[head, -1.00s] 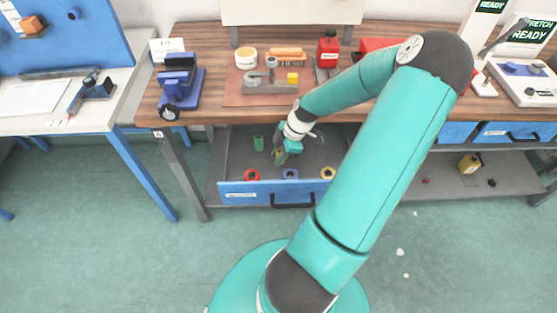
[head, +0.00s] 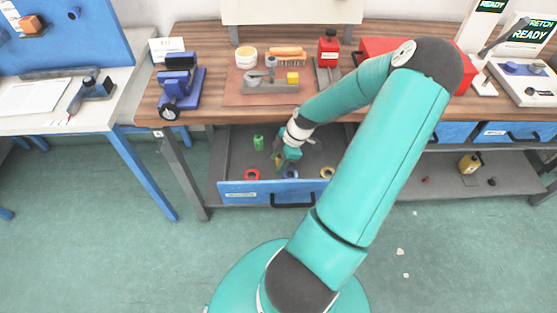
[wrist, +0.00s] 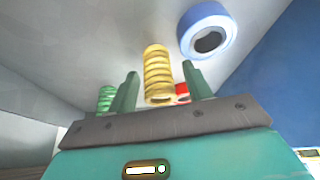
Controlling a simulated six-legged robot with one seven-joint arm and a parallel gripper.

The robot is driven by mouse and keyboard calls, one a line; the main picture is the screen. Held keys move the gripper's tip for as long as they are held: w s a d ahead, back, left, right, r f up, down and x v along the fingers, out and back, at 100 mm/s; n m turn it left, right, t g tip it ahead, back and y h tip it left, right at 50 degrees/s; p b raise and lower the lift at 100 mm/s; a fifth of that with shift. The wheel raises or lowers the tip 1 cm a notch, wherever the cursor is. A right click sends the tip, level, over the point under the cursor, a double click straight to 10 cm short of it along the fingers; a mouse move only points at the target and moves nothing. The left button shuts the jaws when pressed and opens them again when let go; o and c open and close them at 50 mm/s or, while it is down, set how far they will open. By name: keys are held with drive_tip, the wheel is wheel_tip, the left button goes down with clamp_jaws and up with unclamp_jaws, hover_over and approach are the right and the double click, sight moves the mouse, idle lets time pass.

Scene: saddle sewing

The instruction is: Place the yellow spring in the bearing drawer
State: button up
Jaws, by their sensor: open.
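The yellow spring (wrist: 158,72) shows in the wrist view between the two fingers of my gripper (wrist: 161,88), with space on both sides of it. My gripper is open. In the head view my gripper (head: 281,162) is low inside the open bearing drawer (head: 238,194), and the spring is mostly hidden by it there. The spring appears to be in the drawer; whether it touches the drawer floor I cannot tell.
The workbench top (head: 215,110) overhangs the drawer's back. A blue vise (head: 180,85) stands on the bench.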

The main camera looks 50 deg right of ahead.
drive_tip(key=v, duration=1.2)
drive_tip(key=shift+a+r, duration=0.1)
drive_tip(key=shift+r, duration=0.05)
drive_tip(key=w+a+r+m+g+h, duration=0.1)
drive_tip(key=w+a+r+m+h, duration=0.2)
drive_tip(key=a+r, duration=0.45)
drive_tip(key=w+a+r+m+g+h, duration=0.15)
drive_tip(key=a+r, duration=0.35)
drive_tip(key=a, duration=0.6)
drive_tip(key=s+a+r+m+t, duration=0.2)
drive_tip(key=a+r+m, duration=0.1)
drive_tip(key=a+r, duration=0.3)
drive_tip(key=s+a+r+m+t, duration=0.3)
drive_tip(key=a+r, duration=0.2)
drive_tip(key=a, duration=0.5)
drive_tip(key=shift+s+r+y, duration=0.2)
drive_tip(key=shift+r+y, duration=0.15)
drive_tip(key=shift+r, duration=0.05)
drive_tip(key=shift+a, duration=0.15)
